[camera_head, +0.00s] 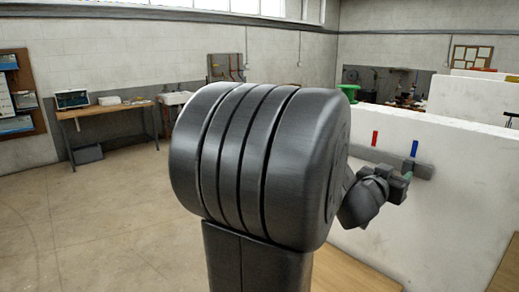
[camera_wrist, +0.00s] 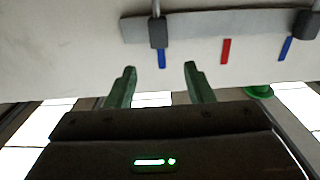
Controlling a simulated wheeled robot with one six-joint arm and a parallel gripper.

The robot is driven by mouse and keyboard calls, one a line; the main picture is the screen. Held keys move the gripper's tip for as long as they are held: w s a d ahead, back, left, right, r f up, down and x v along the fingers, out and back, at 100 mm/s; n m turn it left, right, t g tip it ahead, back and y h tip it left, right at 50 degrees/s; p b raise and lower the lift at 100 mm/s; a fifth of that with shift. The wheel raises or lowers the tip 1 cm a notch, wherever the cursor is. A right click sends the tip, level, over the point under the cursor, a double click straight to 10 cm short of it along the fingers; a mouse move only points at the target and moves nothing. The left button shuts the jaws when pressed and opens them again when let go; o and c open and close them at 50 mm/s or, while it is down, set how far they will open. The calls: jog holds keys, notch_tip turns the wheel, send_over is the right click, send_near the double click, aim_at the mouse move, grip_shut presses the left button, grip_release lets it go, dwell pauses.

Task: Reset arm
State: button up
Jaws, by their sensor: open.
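My gripper (camera_wrist: 160,68) shows in the wrist view with its two green fingers apart and nothing between them. In the head view my gripper (camera_head: 406,178) is small, at the right of my dark arm, in front of a white wall panel. A grey bar (camera_wrist: 195,27) is fixed on that panel beyond the fingertips; the bar also shows in the head view (camera_head: 425,170). A red strip (camera_wrist: 226,50) and two blue strips (camera_wrist: 162,59) (camera_wrist: 286,49) stand along it. Part of the bar is hidden behind my arm in the head view.
The white panel (camera_head: 455,185) fills the right side, close to my arm. A wooden bench (camera_head: 105,108) with a screen (camera_head: 72,99) stands at the back left. The floor (camera_head: 100,220) at left is clear.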

aim_at(406, 163)
jog(key=x, duration=0.8)
jog(key=shift+w+d+p, duration=0.2)
jog(key=shift+w+p, duration=0.05)
jog(key=shift+p, duration=0.05)
jog(key=shift+w+a, duration=0.1)
jog(key=shift+a, duration=0.1)
